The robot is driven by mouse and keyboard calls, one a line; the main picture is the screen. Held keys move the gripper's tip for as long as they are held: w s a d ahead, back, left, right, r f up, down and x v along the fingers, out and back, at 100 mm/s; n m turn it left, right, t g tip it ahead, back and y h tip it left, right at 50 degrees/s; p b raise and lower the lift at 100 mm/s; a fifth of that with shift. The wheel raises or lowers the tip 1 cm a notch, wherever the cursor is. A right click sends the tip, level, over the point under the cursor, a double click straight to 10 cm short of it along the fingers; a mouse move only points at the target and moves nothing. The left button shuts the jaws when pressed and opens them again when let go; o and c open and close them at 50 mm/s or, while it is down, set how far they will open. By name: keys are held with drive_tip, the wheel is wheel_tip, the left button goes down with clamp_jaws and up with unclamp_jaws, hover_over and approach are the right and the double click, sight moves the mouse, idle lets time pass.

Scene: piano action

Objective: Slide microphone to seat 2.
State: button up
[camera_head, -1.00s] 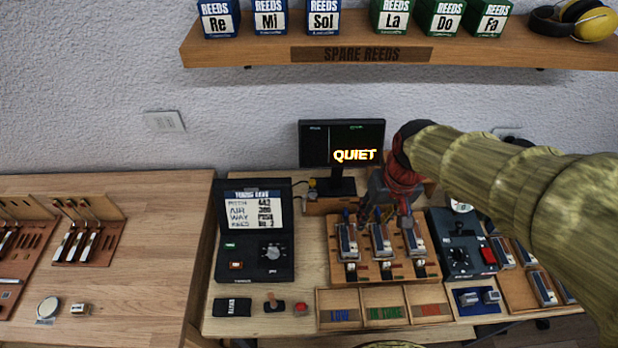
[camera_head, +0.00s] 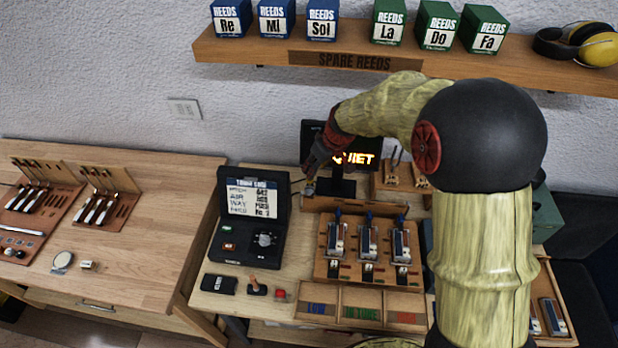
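The small microphone (camera_head: 309,188), with a yellowish part, is at the left end of the wooden rail (camera_head: 345,206) behind the wooden block. My gripper (camera_head: 311,175) is just above it, in front of the monitor's left side. It partly hides the microphone, and I cannot tell whether they touch. The gripper's fingers are too small and dark to tell open from shut. The wooden block (camera_head: 325,272) holds three reeds side by side in its seats; the middle one (camera_head: 368,243) sits in seat 2, counting from either side.
The monitor (camera_head: 312,130) stands behind the rail, its text partly covered by my arm. A black tuning case (camera_head: 240,240) is open at left of the block. Sorting trays (camera_head: 360,312) lie in front. My arm hides the area at right.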

sight(310, 186)
drive_tip(key=x, duration=0.7)
drive_tip(key=shift+f+b, duration=0.3)
drive_tip(key=shift+f, duration=0.1)
drive_tip(key=shift+c, duration=1.4)
clamp_jaws()
